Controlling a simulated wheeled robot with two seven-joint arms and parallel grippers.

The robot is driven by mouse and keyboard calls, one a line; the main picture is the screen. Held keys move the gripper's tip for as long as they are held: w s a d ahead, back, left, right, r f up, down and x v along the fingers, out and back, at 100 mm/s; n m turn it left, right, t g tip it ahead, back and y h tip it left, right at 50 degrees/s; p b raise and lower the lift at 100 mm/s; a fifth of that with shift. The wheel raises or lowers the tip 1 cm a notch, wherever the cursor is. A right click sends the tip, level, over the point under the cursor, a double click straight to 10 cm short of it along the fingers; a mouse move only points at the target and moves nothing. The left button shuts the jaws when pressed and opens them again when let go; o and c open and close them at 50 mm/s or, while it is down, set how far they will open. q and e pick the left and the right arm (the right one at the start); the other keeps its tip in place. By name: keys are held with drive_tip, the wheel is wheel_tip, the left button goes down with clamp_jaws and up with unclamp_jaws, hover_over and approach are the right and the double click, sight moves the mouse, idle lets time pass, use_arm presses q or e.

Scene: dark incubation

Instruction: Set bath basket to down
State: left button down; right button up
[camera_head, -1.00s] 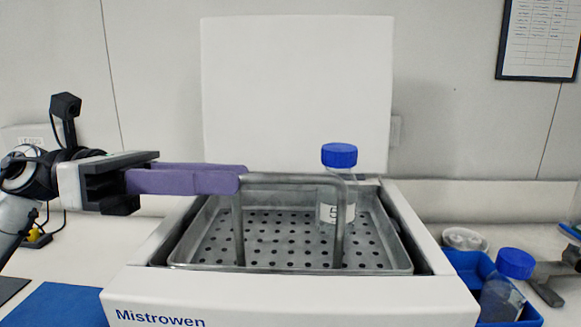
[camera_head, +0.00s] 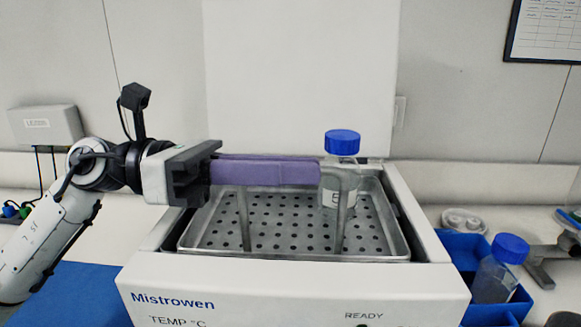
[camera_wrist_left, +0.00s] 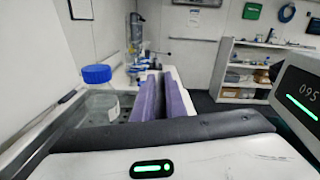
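The bath (camera_head: 290,277) is a white box with its lid (camera_head: 300,75) standing open. Its perforated metal basket (camera_head: 290,240) sits with its rim near the top of the opening. A U-shaped metal handle (camera_head: 341,215) rises from the basket. My left gripper (camera_head: 318,172), with long purple fingers, lies along the handle's top bar and hides most of it. In the left wrist view the fingers (camera_wrist_left: 162,95) are nearly parallel with a narrow gap. I cannot tell whether they grip the bar. The right gripper is not in view.
A blue-capped bottle (camera_head: 341,150) stands in the basket behind the handle's right end. Another blue-capped bottle (camera_head: 500,275) leans in a blue rack (camera_head: 468,250) at right. A blue mat (camera_head: 75,295) lies at left. A shelf unit (camera_wrist_left: 250,75) shows in the left wrist view.

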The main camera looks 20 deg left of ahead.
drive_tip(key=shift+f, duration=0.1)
use_arm(q)
wheel_tip(320, 180, down, 4)
drive_tip(key=b, duration=0.4)
drive_tip(key=shift+f, duration=0.15)
drive_tip(key=shift+r, duration=0.2)
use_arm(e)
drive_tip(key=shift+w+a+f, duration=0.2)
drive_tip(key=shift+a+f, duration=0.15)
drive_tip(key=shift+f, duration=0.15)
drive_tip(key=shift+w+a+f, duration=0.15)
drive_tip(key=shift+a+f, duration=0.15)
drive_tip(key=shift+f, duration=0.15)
